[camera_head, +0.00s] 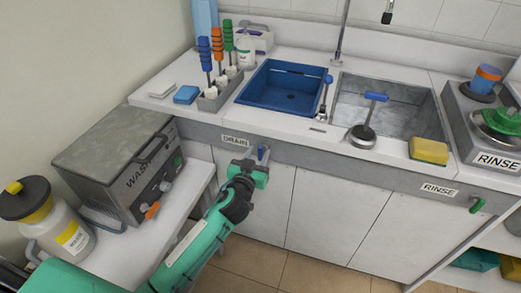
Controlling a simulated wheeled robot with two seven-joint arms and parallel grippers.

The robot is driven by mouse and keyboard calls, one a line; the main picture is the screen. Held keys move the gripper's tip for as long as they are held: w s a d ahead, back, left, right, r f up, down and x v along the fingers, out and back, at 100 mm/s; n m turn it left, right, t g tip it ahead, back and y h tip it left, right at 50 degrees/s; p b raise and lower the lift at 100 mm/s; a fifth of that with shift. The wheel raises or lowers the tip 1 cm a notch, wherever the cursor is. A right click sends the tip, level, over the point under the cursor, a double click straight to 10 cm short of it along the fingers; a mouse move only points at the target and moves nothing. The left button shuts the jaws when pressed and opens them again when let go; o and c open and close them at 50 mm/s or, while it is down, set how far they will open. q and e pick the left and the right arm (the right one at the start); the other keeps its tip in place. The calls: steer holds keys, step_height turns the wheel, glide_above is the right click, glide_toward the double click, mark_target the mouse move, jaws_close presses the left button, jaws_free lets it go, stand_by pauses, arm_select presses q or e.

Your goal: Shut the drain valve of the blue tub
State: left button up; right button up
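The blue tub (270,97) is set into the counter at the back centre and looks empty inside. Below it, on the grey front rail, is a label reading DRAIN (235,140). Just right of the label is the small blue handle of the drain valve (262,151), pointing roughly up. My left gripper (257,169), teal, is right at the valve, its fingers overlapping the lower part of the handle in the picture. Whether the fingers touch or grip the handle is too small to tell. My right gripper is not in view.
A grey sink (408,104) with a blue-handled tool lies right of the tub, with a yellow sponge (429,151) at its front edge. The WASH machine (118,160) stands left. Cabinet fronts below the valve are clear.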

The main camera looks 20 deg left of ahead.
arm_select(q)
steer(key=shift+w, duration=1.3)
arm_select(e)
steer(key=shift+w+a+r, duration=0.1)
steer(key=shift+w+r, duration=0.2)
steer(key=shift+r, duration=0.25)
arm_select(q)
jaws_close()
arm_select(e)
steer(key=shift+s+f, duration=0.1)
